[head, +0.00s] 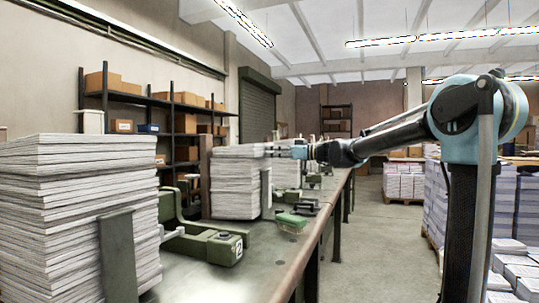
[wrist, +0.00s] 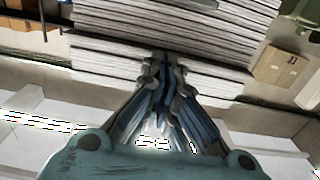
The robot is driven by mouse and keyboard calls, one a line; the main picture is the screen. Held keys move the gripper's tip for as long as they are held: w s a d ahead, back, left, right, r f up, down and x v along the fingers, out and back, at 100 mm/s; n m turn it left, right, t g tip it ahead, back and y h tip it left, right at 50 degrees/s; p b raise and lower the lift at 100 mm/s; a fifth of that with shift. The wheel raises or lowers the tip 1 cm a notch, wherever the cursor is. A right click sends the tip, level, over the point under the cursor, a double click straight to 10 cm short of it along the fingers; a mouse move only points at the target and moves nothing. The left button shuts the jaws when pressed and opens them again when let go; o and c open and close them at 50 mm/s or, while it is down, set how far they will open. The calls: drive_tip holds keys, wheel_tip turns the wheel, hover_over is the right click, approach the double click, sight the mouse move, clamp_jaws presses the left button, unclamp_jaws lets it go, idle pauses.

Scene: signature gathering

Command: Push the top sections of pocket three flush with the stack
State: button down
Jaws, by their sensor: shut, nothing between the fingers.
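My gripper (head: 284,151) is at the top right of the middle paper stack (head: 236,190) in the head view. I take this stack for pocket three; its own number is not readable. In the wrist view my gripper (wrist: 163,60) is shut and empty, its fingertips pointing at the stack (wrist: 175,30). The wrist picture looks upside down, with ceiling lights low in it. The top sections (wrist: 105,62) show as a layer offset from the sheets beside them. The fingertips overlap these sections; whether they touch cannot be told.
A nearer tall stack (head: 75,200) stands at the left, beside a green pocket unit marked 2 (head: 222,247). A green object (head: 291,219) lies near the edge of the long bench (head: 265,262). Shelves with boxes (head: 180,98) line the wall. The aisle floor (head: 375,235) is clear.

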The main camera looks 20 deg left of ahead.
drive_tip(key=d, duration=0.6)
drive_tip(key=shift+s, duration=0.25)
idle(0.8)
idle(0.4)
drive_tip(key=s+d+f+m+h, duration=0.5)
drive_tip(key=s+d+f, duration=0.5)
drive_tip(key=d+f, duration=0.4)
drive_tip(key=s+d+f+m+h, duration=0.6)
drive_tip(key=s+d+f, duration=0.4)
drive_tip(key=d+f, duration=0.4)
drive_tip(key=s+d+f+m+t+h, duration=0.1)
drive_tip(key=s+d+f+m+h, duration=0.5)
drive_tip(key=s+d+f, duration=0.5)
drive_tip(key=d+f+h, duration=0.1)
drive_tip(key=d+f, duration=0.3)
drive_tip(key=f, duration=0.3)
drive_tip(key=shift+w+f, duration=0.2)
drive_tip(key=shift+w, duration=0.15)
